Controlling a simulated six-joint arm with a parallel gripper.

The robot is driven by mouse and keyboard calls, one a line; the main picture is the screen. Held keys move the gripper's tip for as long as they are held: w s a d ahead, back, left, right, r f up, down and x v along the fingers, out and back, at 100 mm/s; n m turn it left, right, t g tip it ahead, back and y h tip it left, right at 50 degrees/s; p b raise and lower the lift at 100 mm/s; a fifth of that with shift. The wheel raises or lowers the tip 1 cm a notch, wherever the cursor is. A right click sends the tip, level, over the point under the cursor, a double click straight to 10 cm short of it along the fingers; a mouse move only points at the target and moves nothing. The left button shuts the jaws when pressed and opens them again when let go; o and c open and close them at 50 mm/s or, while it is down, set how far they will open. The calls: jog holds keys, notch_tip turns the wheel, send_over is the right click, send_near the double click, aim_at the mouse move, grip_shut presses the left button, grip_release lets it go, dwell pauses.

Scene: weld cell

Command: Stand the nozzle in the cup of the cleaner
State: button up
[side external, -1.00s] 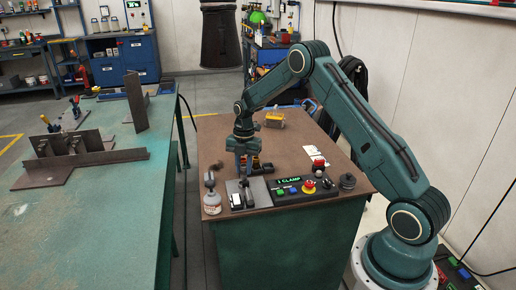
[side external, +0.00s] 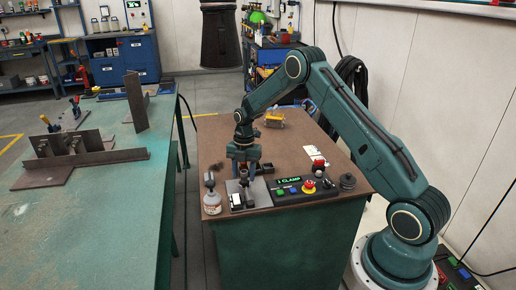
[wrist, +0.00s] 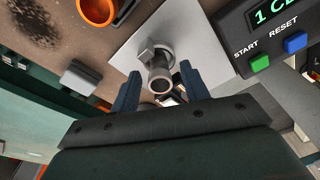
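A grey hollow tube, which looks like the nozzle (wrist: 159,74), points its open end at the camera in the wrist view. A small grey block sticks out beside it. My gripper (wrist: 160,84) has its two blue fingers on either side of the tube, apart, with visible gaps. In the side view my gripper (side external: 244,177) is low over the pale plate (side external: 262,193), and its body hides much behind it. An orange cup (wrist: 97,9), perhaps the cleaner's, is cut off by the top edge of the wrist view; I cannot make it out in the side view.
The control panel (side external: 300,190) with coloured buttons and a lit display lies right of the plate. A dark knob-like part (side external: 347,182) is at the right. A yellow object (side external: 274,119) sits at the back.

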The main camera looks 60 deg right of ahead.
jog(key=shift+r, duration=0.1)
notch_tip(320, 180, up, 12)
jog(key=d, duration=0.1)
jog(key=shift+w+d, duration=0.2)
dwell(0.5)
jog(key=shift+r, duration=0.1)
dwell(0.4)
jog(key=s+a+r+m+t+h, duration=0.1)
jog(key=s+a+r+m+t, duration=0.1)
jog(key=s+a+r+m, duration=0.45)
jog(key=s+a+r+m+t, duration=0.1)
jog(key=s+a+r+m, duration=0.3)
jog(key=s+a+r, duration=0.55)
jog(key=s+a+r+m+t, duration=0.1)
jog(key=s+a+m+t, duration=0.1)
jog(key=s+m, duration=0.8)
jog(key=s+t, duration=0.1)
jog(key=s, duration=0.6)
jog(key=shift+a+m, duration=0.35)
